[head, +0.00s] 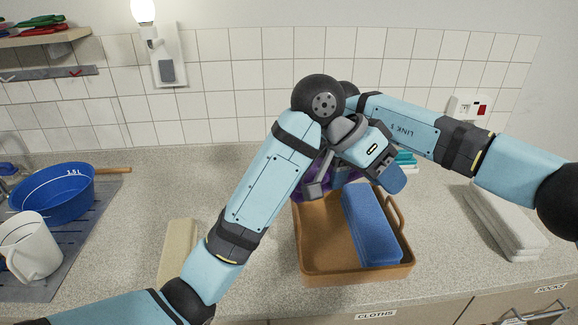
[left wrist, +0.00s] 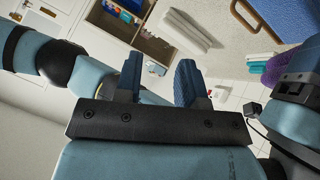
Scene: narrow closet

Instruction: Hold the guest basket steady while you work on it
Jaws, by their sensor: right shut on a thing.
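The guest basket (head: 350,275), a brown tray-like basket with a handle on its right side, stands on the counter. A folded blue cloth (head: 370,225) lies in its right part; basket and cloth also show at the top of the left wrist view. My left gripper (head: 372,178) is over the basket's back edge. In the left wrist view its two blue fingers (left wrist: 158,78) stand apart with nothing between them. My right gripper (head: 316,186) is at the basket's back left, shut on a purple, fluffy cloth (left wrist: 279,65). My arms hide much of this cloth in the head view.
Folded white towels (head: 505,222) lie right of the basket. Teal items (head: 406,160) lie behind it. A beige block (head: 178,248) lies to the left, with a blue bowl (head: 55,195) and a white jug (head: 30,250) further left. My arms cross above the basket.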

